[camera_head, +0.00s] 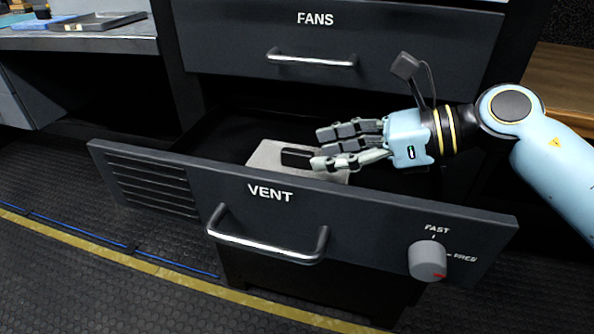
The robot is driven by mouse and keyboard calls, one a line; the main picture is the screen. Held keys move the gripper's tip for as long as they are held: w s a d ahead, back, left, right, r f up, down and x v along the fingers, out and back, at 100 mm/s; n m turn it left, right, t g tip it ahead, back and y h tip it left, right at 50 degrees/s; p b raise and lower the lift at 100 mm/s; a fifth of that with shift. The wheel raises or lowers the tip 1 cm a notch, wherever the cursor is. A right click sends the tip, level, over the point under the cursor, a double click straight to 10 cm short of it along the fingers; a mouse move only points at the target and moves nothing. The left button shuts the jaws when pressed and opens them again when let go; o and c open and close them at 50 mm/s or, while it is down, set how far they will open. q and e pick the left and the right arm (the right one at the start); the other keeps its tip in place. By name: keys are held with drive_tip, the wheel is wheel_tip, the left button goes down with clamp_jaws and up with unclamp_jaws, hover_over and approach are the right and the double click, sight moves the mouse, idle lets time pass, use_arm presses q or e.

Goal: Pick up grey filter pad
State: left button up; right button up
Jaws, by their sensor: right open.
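The grey filter pad (265,157) lies flat inside the open drawer labelled VENT (150,180). A small black piece, perhaps a handle or tab, shows on the pad near its middle. My right gripper (318,150) reaches in from the right over the drawer. Its fingers are open and point left, above the right part of the pad, and hide some of it. I cannot tell whether the fingers touch the pad. My left gripper does not show.
A closed drawer labelled FANS (400,30) is above. The VENT drawer's front has a metal handle (265,245) and a grey knob (427,260). A counter with trays (98,22) is at the upper left. The floor at the left is clear.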

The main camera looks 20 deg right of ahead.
drive_tip(key=shift+x, duration=0.9)
clamp_jaws()
